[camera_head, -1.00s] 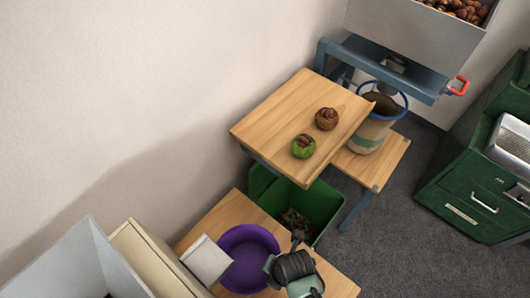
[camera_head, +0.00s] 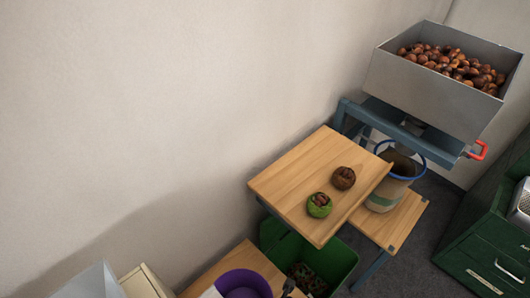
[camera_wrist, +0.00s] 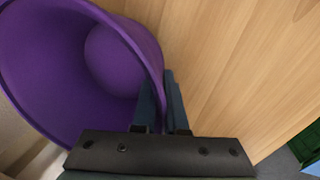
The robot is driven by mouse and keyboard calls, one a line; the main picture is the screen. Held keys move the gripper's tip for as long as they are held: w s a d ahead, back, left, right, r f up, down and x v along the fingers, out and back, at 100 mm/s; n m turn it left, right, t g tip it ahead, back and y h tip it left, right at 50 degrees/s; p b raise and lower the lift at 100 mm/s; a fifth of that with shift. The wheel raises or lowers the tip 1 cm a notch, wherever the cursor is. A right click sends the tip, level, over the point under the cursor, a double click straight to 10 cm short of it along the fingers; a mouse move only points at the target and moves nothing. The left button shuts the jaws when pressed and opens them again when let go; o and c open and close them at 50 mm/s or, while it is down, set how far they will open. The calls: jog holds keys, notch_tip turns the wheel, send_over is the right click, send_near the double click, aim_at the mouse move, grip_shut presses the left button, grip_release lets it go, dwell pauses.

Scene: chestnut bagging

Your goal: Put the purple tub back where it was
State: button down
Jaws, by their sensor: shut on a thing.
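The purple tub (camera_head: 243,284) is at the bottom edge of the head view, over the low wooden table (camera_head: 238,260), and is partly cut off. In the wrist view the tub (camera_wrist: 60,65) fills the upper left, with its open inside facing the camera and looking empty. My gripper (camera_wrist: 163,100) is shut on the tub's rim, one finger on each side of the wall. Whether the tub's base rests on the table is hidden. In the head view only a small dark part of my arm shows at the bottom edge.
A green bin (camera_head: 338,262) with dark contents stands right of the low table. A higher wooden table (camera_head: 290,180) bears a green and a brown round thing. A bucket with a blue rim (camera_head: 400,170) stands under a grey chestnut hopper (camera_head: 420,90). Pale boxes (camera_head: 95,284) stand at lower left.

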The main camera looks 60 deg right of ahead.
jog(key=shift+f, duration=0.1)
jog(key=c, duration=1)
grip_release()
jog(key=shift+o, duration=0.2)
notch_tip(320, 180, up, 12)
jog(key=s, duration=0.2)
jog(key=shift+p, duration=0.4)
jog(key=shift+a, duration=0.1)
